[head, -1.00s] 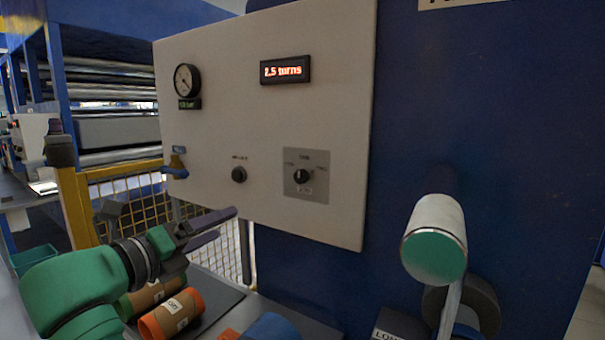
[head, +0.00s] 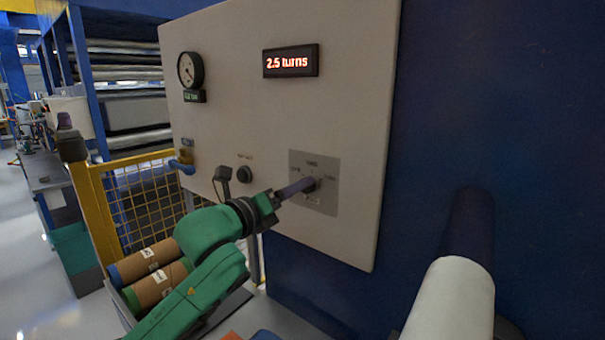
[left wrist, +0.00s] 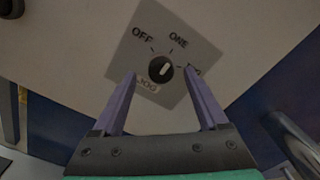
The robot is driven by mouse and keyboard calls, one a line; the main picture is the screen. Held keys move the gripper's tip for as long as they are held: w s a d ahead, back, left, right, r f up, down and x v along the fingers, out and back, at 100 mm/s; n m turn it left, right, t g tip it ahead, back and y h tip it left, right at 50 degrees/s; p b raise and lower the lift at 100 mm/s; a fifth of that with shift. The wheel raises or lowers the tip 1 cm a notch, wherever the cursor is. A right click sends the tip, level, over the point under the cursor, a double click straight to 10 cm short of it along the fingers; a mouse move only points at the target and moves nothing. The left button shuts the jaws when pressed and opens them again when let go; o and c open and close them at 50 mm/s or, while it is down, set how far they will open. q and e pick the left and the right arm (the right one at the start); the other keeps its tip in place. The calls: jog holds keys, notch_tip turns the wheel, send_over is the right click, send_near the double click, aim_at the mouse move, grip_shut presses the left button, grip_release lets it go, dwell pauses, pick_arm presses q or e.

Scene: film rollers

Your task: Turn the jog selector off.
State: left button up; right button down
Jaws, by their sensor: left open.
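The selector, a small black knob (head: 309,184) on a grey square plate (head: 326,168), is on the pale panel. In the left wrist view the knob (left wrist: 161,69) has a white pointer mark tilted up and slightly right, roughly toward ONE. OFF is at its upper left; a label at the right is partly hidden by a finger. My left gripper (head: 306,185) reaches in from the left. Its purple fingers, open in the left wrist view (left wrist: 159,75), lie on either side of the knob. I cannot tell whether they touch it. My right gripper is out of view.
The panel (head: 235,110) also carries a gauge (head: 190,70), a display (head: 290,62) reading 2.5 turns, a black button (head: 244,174) and a blue-handled valve (head: 182,163). A white roller (head: 452,300) sticks out at the lower right. Brown rolls (head: 145,260) lie below left.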

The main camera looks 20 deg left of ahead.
pick_arm(q)
jog(key=x, duration=0.3)
jog(key=shift+d, duration=0.1)
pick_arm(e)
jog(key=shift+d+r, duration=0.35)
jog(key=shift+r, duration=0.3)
pick_arm(q)
grip_shut()
jog(key=shift+n+p, duration=0.3)
jog(key=shift+p, duration=0.15)
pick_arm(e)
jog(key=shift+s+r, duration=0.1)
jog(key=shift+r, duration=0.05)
pick_arm(q)
jog(key=shift+f+n+p, duration=0.2)
jog(key=shift+n+p, duration=1.8)
jog(key=shift+n, duration=3.6)
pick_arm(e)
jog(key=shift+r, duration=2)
